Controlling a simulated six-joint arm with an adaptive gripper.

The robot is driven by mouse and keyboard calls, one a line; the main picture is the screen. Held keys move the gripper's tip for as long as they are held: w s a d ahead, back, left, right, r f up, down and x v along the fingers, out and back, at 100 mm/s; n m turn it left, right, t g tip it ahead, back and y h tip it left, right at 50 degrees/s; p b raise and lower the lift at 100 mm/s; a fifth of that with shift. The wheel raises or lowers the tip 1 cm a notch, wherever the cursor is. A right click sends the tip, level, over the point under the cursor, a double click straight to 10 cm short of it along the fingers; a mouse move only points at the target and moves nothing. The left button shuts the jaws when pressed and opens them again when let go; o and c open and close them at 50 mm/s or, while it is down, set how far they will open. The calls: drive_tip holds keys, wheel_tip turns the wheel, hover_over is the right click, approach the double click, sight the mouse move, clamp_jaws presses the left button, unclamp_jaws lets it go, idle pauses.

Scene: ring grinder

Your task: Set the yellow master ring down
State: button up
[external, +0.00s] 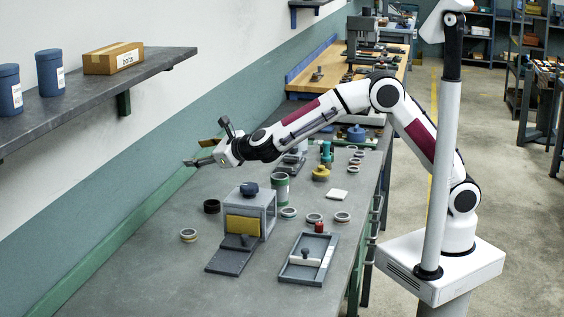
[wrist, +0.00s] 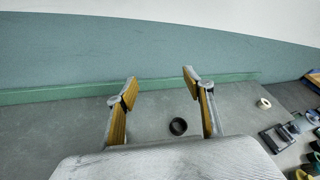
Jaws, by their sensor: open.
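My gripper (external: 197,152) is open at the end of the outstretched arm, above the bench near the wall. In the wrist view its two yellow-lined fingers (wrist: 160,80) are spread, with nothing held between them. A yellow round piece with a knob (external: 321,173) stands farther back. I cannot tell which piece is the yellow master ring.
A grey box fixture (external: 268,208) with a yellow panel stands mid-bench, with a grey tray (external: 308,258) to its right. A green rail (external: 120,228) runs along the wall side. A shelf (external: 90,92) hangs on the wall. The near left bench is mostly clear.

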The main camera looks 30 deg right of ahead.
drive_tip(key=w+d+r+n+g+y, duration=0.1)
drive_tip(key=w+d+r+n, duration=0.1)
drive_tip(key=d+r+n, duration=0.6)
drive_tip(key=w+d+r+n+g+y, duration=0.1)
drive_tip(key=w+d+r+n, duration=0.2)
drive_tip(key=d, duration=0.8)
drive_tip(key=s+d+n+g+h, duration=0.1)
drive_tip(key=s+d+n, duration=0.3)
drive_tip(key=d, duration=0.4)
drive_tip(key=s+d+n+g, duration=0.1)
drive_tip(key=s+d+n, duration=0.2)
drive_tip(key=d, duration=0.4)
drive_tip(key=s+d+f+n+g+h, duration=0.1)
drive_tip(key=s+d+f+n+h, duration=0.1)
drive_tip(key=s+d+f, duration=0.2)
drive_tip(key=s+d+f+n+g+h, duration=0.1)
drive_tip(key=s+d+f, duration=0.4)
drive_tip(key=s+d, duration=0.6)
drive_tip(key=s+d+f+n+g+h, duration=0.1)
drive_tip(key=s+d+f+n+h, duration=0.2)
drive_tip(key=s+d, duration=0.5)
drive_tip(key=d+f+n, duration=0.1)
drive_tip(key=d+n, duration=0.1)
drive_tip(key=d, duration=0.1)
drive_tip(key=shift+d+f+g+h, duration=0.25)
drive_tip(key=shift+d+g+h, duration=0.05)
drive_tip(key=shift+g+h, duration=0.1)
